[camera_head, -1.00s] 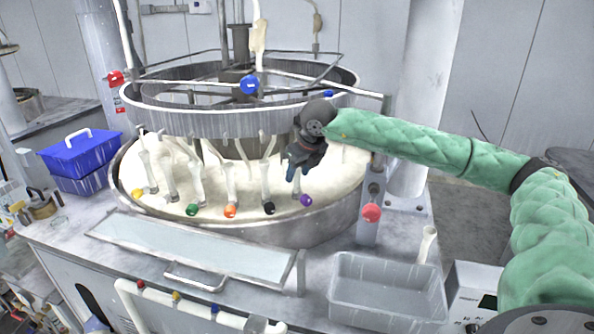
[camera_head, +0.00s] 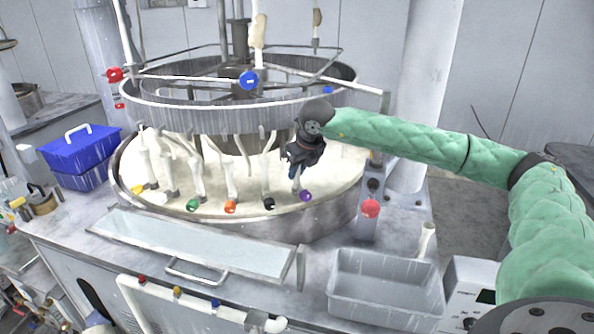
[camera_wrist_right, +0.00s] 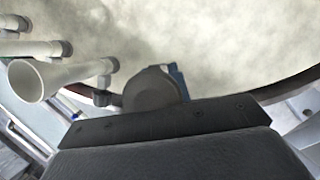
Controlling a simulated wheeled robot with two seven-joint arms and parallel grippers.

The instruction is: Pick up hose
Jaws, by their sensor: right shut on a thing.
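Several white hoses hang from the round metal trough over the pale polishing platen (camera_head: 250,213), each with a coloured end. My right gripper (camera_head: 298,172) points down at the right end of this row. It is shut on the white hose with the purple end (camera_head: 306,196); the end shows just below the fingers, close above the platen. The gripper hides the upper part of this hose. In the right wrist view my gripper (camera_wrist_right: 165,85) shows over the platen, with white hoses at the left. My left gripper is not in view.
The hose with the black end (camera_head: 269,203) hangs close to the left of my gripper. The metal trough (camera_head: 190,118) is above and left. A red knob (camera_head: 371,208) on a post is to the right. A grey bin (camera_head: 385,312) stands in front.

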